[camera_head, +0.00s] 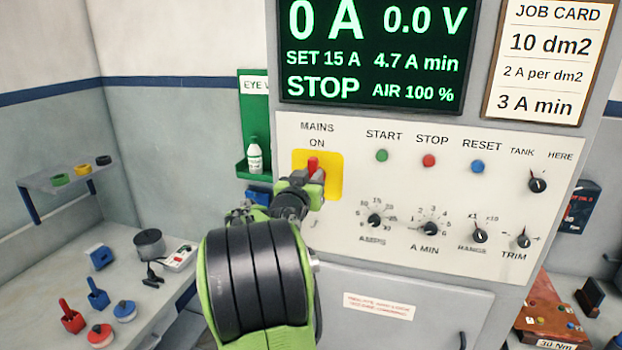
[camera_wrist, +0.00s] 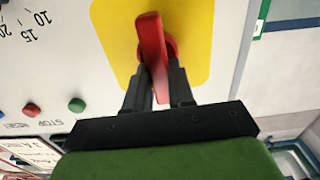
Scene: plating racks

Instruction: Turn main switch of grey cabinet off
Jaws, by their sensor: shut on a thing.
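The grey cabinet (camera_head: 400,285) faces me, with a white control panel on its front. The red main switch (camera_head: 313,166) sits on a yellow plate (camera_head: 334,178) under the words MAINS and ON. My gripper (camera_head: 303,183) is at this switch and partly hides it in the head view. In the wrist view the red handle (camera_wrist: 152,45) stands out from the yellow plate (camera_wrist: 196,30), and the fingers of my gripper (camera_wrist: 158,85) are shut on it, one on each side. The OFF marking is hidden behind my arm.
The display (camera_head: 375,50) above reads 0 A, 0.0 V and STOP. Green, red and blue buttons (camera_head: 429,160) and several knobs (camera_head: 431,228) lie to the right of the switch. A bench (camera_head: 130,280) with small tools stands at left. A bottle (camera_head: 254,155) sits on a green holder beside the cabinet.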

